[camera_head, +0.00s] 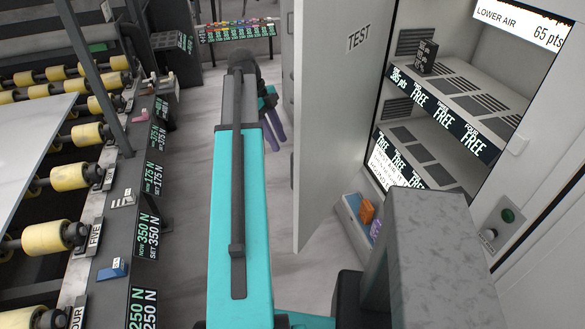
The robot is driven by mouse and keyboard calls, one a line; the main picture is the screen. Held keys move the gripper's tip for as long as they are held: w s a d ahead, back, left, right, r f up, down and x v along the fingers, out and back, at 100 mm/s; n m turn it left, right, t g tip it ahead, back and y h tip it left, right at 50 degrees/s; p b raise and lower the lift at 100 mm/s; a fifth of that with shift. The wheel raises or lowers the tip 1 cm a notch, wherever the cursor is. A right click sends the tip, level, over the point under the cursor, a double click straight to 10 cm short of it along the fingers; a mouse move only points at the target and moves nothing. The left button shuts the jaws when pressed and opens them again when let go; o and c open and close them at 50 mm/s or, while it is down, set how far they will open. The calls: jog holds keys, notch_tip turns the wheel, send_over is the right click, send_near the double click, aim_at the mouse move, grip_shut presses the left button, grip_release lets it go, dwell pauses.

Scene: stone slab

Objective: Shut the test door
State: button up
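The test door (335,140) is a tall pale panel with "TEST" written near its top. It stands open, swung out from the left side of the lit cabinet (518,144), so the shelves show. My teal arm reaches forward on the door's left. My gripper (277,136) has purplish fingers pointing down and appears just left of the door's left edge. I cannot tell whether it touches the door or how far apart its fingers are. I see nothing held in it.
A dark box (427,56) stands on the cabinet's upper shelf. A low tray (352,221) with an orange block (367,210) and a purple item (376,230) sits by the cabinet's base. A yellow-roller conveyor (75,177) lines the left. Grey floor (185,190) is free between.

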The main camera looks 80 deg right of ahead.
jog(key=p, duration=0.5)
send_over(292, 185)
jog(key=shift+w+d+f, duration=0.1)
jog(key=shift+d+f, duration=0.1)
jog(key=shift+f, duration=2.85)
jog(key=shift+d+f, duration=0.2)
jog(key=shift+f, duration=2.85)
jog(key=shift+c, duration=0.4)
